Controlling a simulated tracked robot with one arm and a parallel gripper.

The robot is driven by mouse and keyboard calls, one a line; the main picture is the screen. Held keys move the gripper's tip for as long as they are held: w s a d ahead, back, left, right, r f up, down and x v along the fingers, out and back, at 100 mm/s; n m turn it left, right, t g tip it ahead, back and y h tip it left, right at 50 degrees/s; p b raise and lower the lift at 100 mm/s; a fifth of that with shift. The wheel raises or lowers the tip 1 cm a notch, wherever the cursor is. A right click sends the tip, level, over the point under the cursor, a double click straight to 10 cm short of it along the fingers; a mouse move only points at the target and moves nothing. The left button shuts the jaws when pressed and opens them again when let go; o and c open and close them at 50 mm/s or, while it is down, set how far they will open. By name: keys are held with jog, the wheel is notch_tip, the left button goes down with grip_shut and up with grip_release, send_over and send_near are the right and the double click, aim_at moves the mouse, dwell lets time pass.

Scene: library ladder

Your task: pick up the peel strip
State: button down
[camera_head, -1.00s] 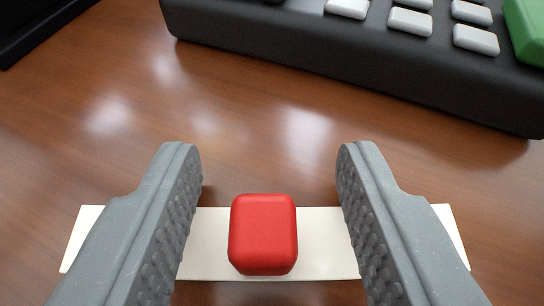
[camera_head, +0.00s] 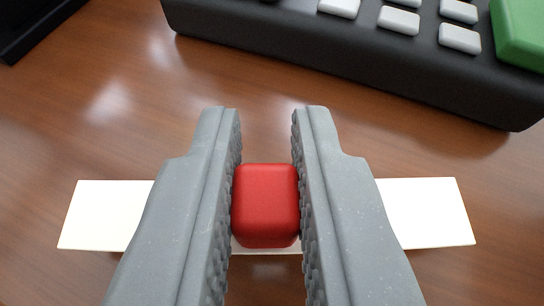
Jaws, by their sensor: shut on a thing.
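The peel strip appears to be the flat white strip (camera_head: 430,212) with a red block (camera_head: 266,205) at its middle. It lies crosswise low in the picture, its two ends showing on either side of my gripper. My gripper (camera_head: 266,130) is shut on the red block, one grey ridged finger against each side. The fingers hide parts of the white strip. I cannot tell for certain whether the strip is off the table.
A brown glossy wooden table (camera_head: 150,120) lies under everything. A black device (camera_head: 330,60) with several white keys and a green key (camera_head: 522,30) stands at the top right. A black object (camera_head: 30,25) sits at the top left corner. The table between is clear.

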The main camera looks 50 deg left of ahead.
notch_tip(320, 180, up, 2)
jog(key=shift+s+r+p, duration=0.1)
jog(key=shift+r+p, duration=0.15)
jog(key=shift+p, duration=0.25)
jog(key=s+d+r+p, duration=0.1)
jog(key=s+d+p, duration=0.2)
jog(key=s, duration=1.2)
jog(key=shift+d, duration=0.75)
jog(key=shift+s, duration=0.1)
